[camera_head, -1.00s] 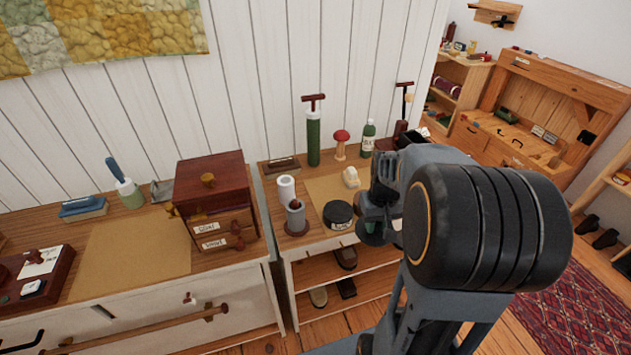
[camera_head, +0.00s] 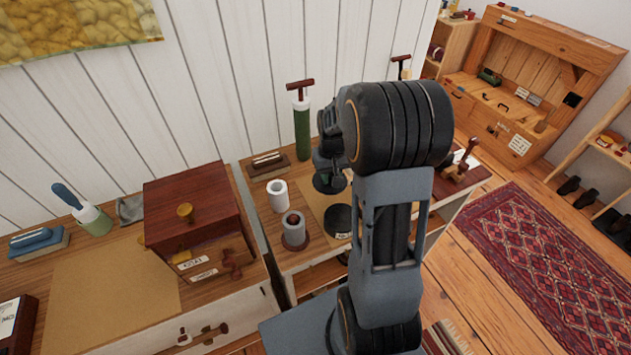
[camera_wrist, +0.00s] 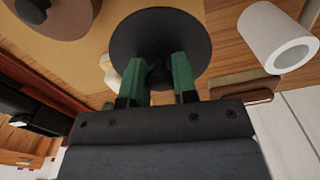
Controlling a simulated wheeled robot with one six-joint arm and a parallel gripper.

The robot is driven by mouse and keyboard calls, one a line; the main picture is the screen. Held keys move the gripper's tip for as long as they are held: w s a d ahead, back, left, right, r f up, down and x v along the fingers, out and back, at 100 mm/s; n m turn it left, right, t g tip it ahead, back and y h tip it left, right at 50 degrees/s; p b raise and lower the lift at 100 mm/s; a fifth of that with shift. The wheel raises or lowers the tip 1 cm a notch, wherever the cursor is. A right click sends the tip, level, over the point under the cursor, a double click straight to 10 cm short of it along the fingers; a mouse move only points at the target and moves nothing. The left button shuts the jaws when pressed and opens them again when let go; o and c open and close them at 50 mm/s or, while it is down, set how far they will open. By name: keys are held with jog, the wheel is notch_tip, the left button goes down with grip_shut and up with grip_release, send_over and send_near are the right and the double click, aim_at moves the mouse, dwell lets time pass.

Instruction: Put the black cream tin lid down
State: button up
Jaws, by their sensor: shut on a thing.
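My gripper (camera_wrist: 160,85) has its green fingers shut on the black cream tin lid (camera_wrist: 160,32), a round dark disc with a knob between the fingers. In the head view the lid (camera_head: 330,183) is held above the tan mat (camera_head: 314,205), behind the black cream tin (camera_head: 338,220). The tin stands on the cabinet top near its front edge and carries a pale label. The lid looks apart from the tin. I cannot tell how high the lid is over the mat. My gripper and arm hide part of the mat and what stands behind them.
A white cylinder (camera_head: 278,195) and a grey cylinder on a dark red base (camera_head: 295,232) stand left of the tin. A green pump (camera_head: 302,130) and a small brown block (camera_head: 268,165) stand at the back. A red-brown drawer box (camera_head: 195,220) is farther left.

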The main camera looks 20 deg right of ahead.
aim_at(317, 177)
jog(key=w+f, duration=0.2)
jog(key=w+a+f, duration=0.1)
jog(key=f, duration=0.1)
jog(key=w+f, duration=0.2)
jog(key=shift+w+a+p, duration=0.25)
jog(key=shift+w+p, duration=0.1)
jog(key=shift+w+f+p, duration=0.2)
jog(key=shift+f+p, duration=0.2)
jog(key=shift+f, duration=1.35)
jog(key=shift+f, duration=0.1)
jog(key=shift+f, duration=0.15)
jog(key=o, duration=0.9)
